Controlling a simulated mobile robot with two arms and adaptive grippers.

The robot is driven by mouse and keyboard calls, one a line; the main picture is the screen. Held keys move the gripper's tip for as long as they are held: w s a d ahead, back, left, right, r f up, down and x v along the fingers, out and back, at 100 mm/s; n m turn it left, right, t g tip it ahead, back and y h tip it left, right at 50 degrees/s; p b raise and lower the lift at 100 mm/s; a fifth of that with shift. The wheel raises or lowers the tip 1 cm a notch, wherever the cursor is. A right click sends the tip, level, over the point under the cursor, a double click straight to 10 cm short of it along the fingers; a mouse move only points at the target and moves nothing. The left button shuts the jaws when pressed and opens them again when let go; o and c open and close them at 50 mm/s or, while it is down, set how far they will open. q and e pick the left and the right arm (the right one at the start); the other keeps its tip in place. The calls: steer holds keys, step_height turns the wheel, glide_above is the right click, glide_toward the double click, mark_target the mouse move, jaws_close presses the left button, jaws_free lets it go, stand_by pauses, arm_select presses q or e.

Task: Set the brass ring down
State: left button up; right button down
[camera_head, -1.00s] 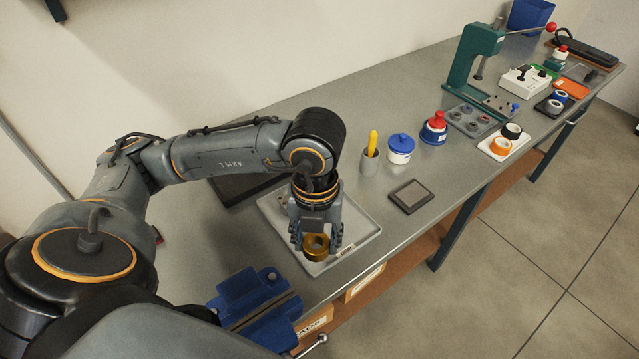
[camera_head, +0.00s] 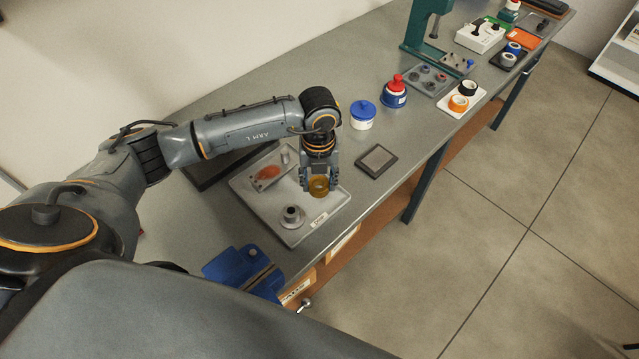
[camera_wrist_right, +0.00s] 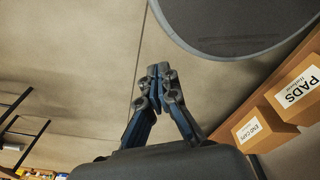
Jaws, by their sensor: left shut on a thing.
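The brass ring (camera_head: 319,187) is held in my left gripper (camera_head: 318,184), whose fingers are shut on it. The ring is at the right side of the light grey tray (camera_head: 285,236); I cannot tell whether it touches anything below. A grey flanged part with a round post (camera_head: 292,216) stands in the front of the tray. A grey plate with an orange patch (camera_head: 267,174) lies in the back of the tray. My right gripper (camera_wrist_right: 160,72) shows in the right wrist view with fingertips together and nothing visible between them, over the floor.
A blue vise (camera_head: 240,270) sits at the bench's near end. A dark square pad (camera_head: 376,161) lies right of the tray. A blue-lidded jar (camera_head: 362,115), a red-topped bottle (camera_head: 394,91) and a green press (camera_head: 420,30) stand farther along. Boxes (camera_wrist_right: 268,125) show in the right wrist view.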

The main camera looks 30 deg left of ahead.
mark_target(320, 189)
arm_select(q)
steer(key=shift+w+f, duration=0.2)
steer(key=shift+f, duration=0.05)
step_height(320, 189, down, 2)
steer(key=shift+w+f+p, duration=0.1)
steer(key=shift+f+p, duration=0.1)
steer(key=shift+p, duration=0.2)
steer(key=shift+f, duration=0.5)
arm_select(e)
steer(key=shift+s+d+r, duration=0.15)
steer(key=shift+s+r, duration=0.05)
steer(key=shift+s, duration=0.35)
steer(key=shift+s+d+r, duration=0.15)
steer(key=shift+s+r, duration=0.05)
steer(key=shift+s, duration=0.3)
steer(key=shift+f, duration=0.1)
arm_select(q)
steer(key=o, duration=1)
steer(key=shift+f, duration=0.2)
steer(key=shift+c, duration=0.2)
steer(key=o, duration=0.4)
steer(key=shift+o, duration=0.2)
arm_select(e)
steer(key=shift+w+d, duration=0.1)
steer(key=shift+w, duration=0.15)
arm_select(q)
steer(key=shift+r, duration=0.1)
